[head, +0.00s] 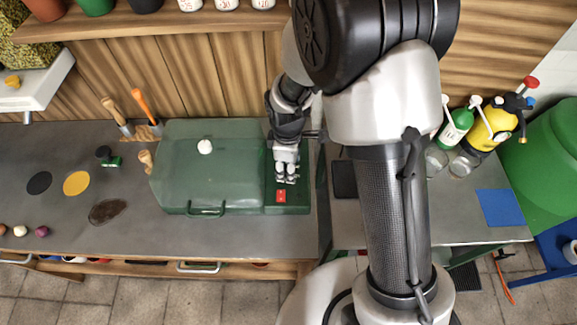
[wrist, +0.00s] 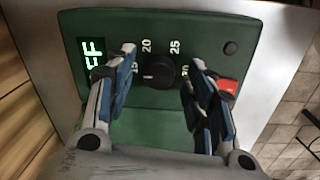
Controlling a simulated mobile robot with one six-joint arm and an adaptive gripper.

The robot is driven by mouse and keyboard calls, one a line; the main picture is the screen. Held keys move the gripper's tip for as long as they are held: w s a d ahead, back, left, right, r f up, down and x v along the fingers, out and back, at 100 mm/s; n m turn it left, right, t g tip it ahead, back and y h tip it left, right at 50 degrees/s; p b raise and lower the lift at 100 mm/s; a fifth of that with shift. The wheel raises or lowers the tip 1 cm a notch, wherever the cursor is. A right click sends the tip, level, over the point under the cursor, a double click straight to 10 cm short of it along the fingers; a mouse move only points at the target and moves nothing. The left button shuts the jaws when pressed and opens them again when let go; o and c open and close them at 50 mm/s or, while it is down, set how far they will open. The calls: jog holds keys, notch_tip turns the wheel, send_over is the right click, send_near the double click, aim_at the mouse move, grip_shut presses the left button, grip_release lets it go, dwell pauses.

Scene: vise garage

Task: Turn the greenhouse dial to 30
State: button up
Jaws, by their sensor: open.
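The greenhouse (head: 235,165) is a green box with a clear, shut lid on the grey bench. Its green control panel (head: 300,205) is at the right end. In the wrist view, the black round dial (wrist: 157,71) sits between my fingers, with 15, 20, 25 and a partly covered 30 around it. A small pale mark shows on the dial's left side, but its exact reading is unclear. A lit green display (wrist: 94,52) shows "FF", perhaps cut off. My gripper (wrist: 163,60) is open over the panel, fingers either side of the dial; contact cannot be told.
A black pad (head: 344,179) lies right of the greenhouse. Spray bottles (head: 490,128) stand further right.

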jog(key=shift+f, duration=0.25)
jog(key=c, duration=1.1)
